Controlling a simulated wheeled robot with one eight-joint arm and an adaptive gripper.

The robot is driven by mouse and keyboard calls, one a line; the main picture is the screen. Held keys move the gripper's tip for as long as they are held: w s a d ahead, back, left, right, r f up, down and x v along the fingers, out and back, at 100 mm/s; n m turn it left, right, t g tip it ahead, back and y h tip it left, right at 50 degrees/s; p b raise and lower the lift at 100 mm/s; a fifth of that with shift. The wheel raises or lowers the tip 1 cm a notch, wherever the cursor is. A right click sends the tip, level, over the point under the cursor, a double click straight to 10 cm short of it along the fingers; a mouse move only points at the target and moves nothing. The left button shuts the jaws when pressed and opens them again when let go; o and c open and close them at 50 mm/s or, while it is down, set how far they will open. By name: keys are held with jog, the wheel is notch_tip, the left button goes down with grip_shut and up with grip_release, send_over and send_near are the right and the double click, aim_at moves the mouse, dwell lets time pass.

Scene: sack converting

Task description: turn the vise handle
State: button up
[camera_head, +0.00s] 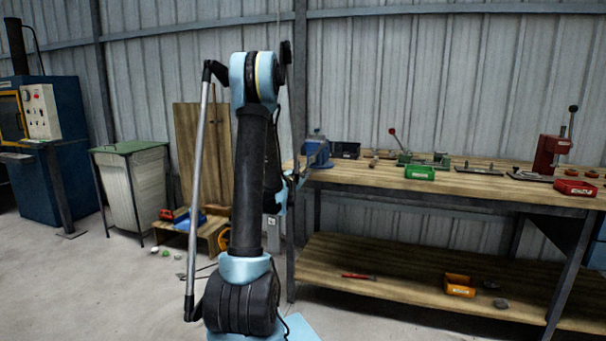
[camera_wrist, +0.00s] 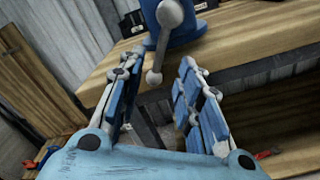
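The blue vise (camera_head: 316,152) is mounted at the left front corner of the workbench, and in the wrist view its blue body (camera_wrist: 184,40) fills the top centre. The vise handle (camera_wrist: 161,50) is a grey bar that hangs down with a slight tilt and has rounded knobs at its ends. My gripper (camera_wrist: 158,68) is open. Its blue fingers stand left and right of the lower handle in the picture, with visible gaps on both sides. I cannot tell how deep the handle lies between them. In the head view my arm mostly hides my gripper.
The workbench (camera_head: 450,188) carries a green bin (camera_head: 420,172), a red bin (camera_head: 576,187) and a red press (camera_head: 551,155). Its lower shelf (camera_head: 400,287) holds an orange bin (camera_head: 459,286). Open floor lies in front.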

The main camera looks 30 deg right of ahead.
aim_at(306, 169)
jog(key=shift+x, duration=2.65)
jog(key=shift+a, duration=0.1)
grip_shut()
